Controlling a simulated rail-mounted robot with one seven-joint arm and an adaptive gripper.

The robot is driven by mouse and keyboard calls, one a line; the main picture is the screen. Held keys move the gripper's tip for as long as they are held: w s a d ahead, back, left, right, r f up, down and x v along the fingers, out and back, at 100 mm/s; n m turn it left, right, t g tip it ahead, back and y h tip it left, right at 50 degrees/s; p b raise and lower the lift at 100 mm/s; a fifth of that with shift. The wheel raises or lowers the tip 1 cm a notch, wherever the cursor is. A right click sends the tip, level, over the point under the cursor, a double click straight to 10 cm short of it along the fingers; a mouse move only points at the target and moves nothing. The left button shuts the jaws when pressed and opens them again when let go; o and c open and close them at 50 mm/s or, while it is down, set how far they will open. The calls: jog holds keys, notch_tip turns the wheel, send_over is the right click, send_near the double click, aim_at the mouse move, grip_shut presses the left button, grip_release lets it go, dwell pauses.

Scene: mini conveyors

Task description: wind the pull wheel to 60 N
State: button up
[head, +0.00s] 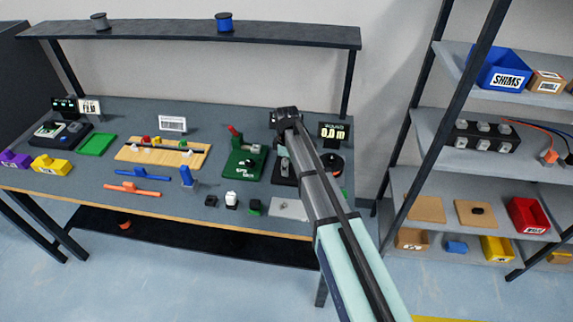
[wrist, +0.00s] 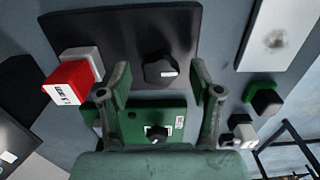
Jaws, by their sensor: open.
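A black lobed knob (wrist: 160,70) with a white mark sits on a dark plate (wrist: 110,22) in the wrist view; it looks like the pull wheel. My gripper (wrist: 160,88) is open, with its two fingers apart on either side of the near side of the knob and nothing between them. I cannot tell its height above the knob. In the head view my gripper (head: 287,118) is above the dark device (head: 284,172), and my arm hides much of that device. A small display (head: 333,131) at the right reads about 0.0.
A green device (head: 246,160) with a red lever stands left of the dark one; its black knob (wrist: 157,133) shows between my fingers. A red labelled block (wrist: 68,85) lies left of the plate. Small blocks (head: 231,200) and a light plate (head: 287,208) line the front.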

jog(key=c, duration=1.1)
jog(key=shift+c, duration=0.2)
jog(key=shift+m, duration=0.4)
jog(key=m+b, duration=0.2)
jog(key=m, duration=0.3)
jog(key=shift+f, duration=0.1)
jog(key=m+b, duration=0.1)
jog(key=m, duration=0.5)
jog(key=shift+m+b, duration=0.35)
jog(key=shift+m, duration=0.05)
jog(key=m+b, duration=0.1)
jog(key=m, duration=1.1)
jog(key=shift+m, duration=0.3)
